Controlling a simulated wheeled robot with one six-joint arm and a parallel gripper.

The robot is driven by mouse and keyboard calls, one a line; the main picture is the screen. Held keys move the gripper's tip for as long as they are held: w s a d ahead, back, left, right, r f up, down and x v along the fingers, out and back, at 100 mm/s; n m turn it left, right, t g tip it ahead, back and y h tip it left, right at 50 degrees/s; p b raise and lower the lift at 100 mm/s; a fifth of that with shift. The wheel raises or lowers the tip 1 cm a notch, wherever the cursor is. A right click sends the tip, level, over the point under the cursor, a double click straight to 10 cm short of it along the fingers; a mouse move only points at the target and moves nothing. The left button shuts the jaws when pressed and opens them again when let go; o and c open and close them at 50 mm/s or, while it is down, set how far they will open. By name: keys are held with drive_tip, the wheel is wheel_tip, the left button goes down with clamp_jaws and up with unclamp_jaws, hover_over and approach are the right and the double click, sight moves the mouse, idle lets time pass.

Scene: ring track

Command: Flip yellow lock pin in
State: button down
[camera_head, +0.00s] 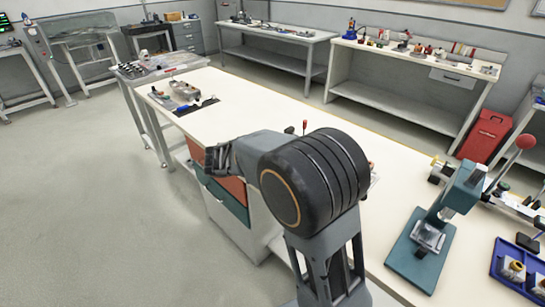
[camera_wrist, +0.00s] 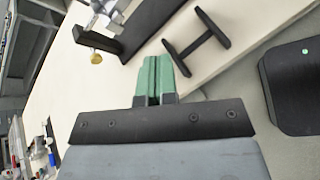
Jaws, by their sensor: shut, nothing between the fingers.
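A small yellow knob (camera_wrist: 96,58), which looks like the lock pin, shows at the upper left of the wrist view. It sits below a silver metal part (camera_wrist: 108,12) on a dark bar-shaped fixture (camera_wrist: 138,28). How far in the pin sits is too small to tell. My gripper (camera_wrist: 158,60) has green fingertips that are pressed together with nothing between them. Its tips are to the right of the yellow knob and apart from it. In the head view my own arm covers the middle of the bench, and the fingertips and pin cannot be made out there.
A black H-shaped piece (camera_wrist: 196,43) lies just right of my fingertips. In the head view a teal press (camera_head: 425,245) and a blue tray (camera_head: 515,280) stand at right on the white bench (camera_head: 250,105). The bench between my arm and its far-left tools is clear.

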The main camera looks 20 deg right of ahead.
drive_tip(key=w+a+f+n+t+h+b, duration=0.3)
drive_tip(key=w+n, duration=0.5)
drive_tip(key=w, duration=0.3)
wheel_tip(320, 180, down, 3)
drive_tip(key=a+t+h, duration=0.1)
drive_tip(key=a+t, duration=0.1)
drive_tip(key=shift+a+f+t+h, duration=0.2)
drive_tip(key=shift+a+t+h, duration=0.1)
drive_tip(key=shift+a+t, duration=0.1)
drive_tip(key=shift+d, duration=0.1)
drive_tip(key=x, duration=1.4)
